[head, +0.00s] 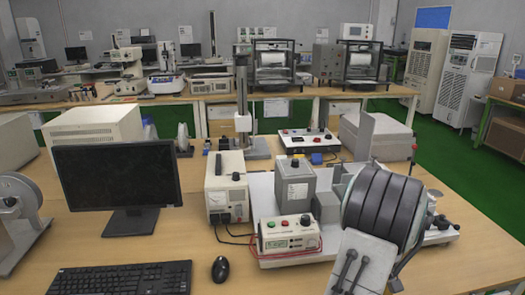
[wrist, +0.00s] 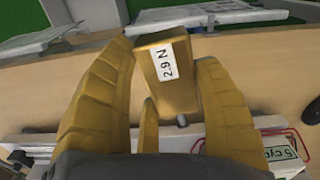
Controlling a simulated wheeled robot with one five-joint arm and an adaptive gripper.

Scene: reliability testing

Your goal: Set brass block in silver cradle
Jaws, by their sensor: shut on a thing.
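The brass block (wrist: 164,62) carries a white label reading "2.9 N" and shows in the wrist view. My gripper (wrist: 165,50) has yellow ribbed fingers on both sides of the block and is shut on it. The block leans slightly in the picture, and a small metal stub shows at its lower end. I cannot make out the silver cradle for certain in either view. In the head view, a large dark ribbed shape in front of the test rig (head: 262,190) hides its right part, and I cannot see the block there.
A control box (head: 292,235) with red cable stands at the rig's front; its edge shows in the wrist view (wrist: 285,150). A power supply (head: 227,187) stands left of the rig. A monitor (head: 117,177), keyboard (head: 123,279) and mouse (head: 220,268) occupy the left of the bench.

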